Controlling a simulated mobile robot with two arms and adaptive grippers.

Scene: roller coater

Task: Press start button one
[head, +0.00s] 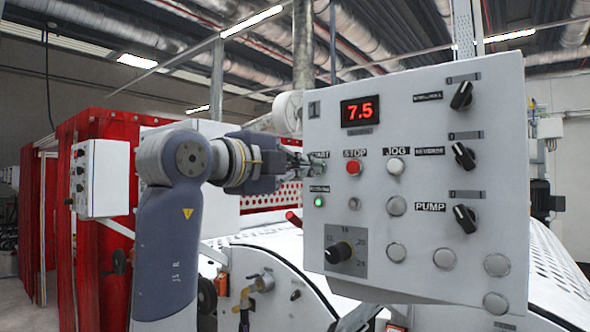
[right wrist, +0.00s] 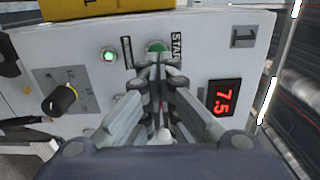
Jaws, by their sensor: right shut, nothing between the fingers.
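The control panel (head: 415,180) is a white box with a red 7.5 display and a number 1 plate. In the right wrist view the green start button (right wrist: 156,46) shows beside its START label (right wrist: 177,47). My right gripper (head: 318,168) is shut and empty, its tips at the panel just under the START label. In the right wrist view its fingertips (right wrist: 162,60) are right at the button and cover part of it. Whether they touch it I cannot tell. In the head view the start button is hidden behind the gripper. My left gripper is not in view.
A red stop button (head: 354,167) and a white jog button (head: 395,166) sit right of the gripper. A lit green lamp (head: 320,202) is below it. Several black knobs line the panel's right side. The roller machine (head: 270,245) stands behind.

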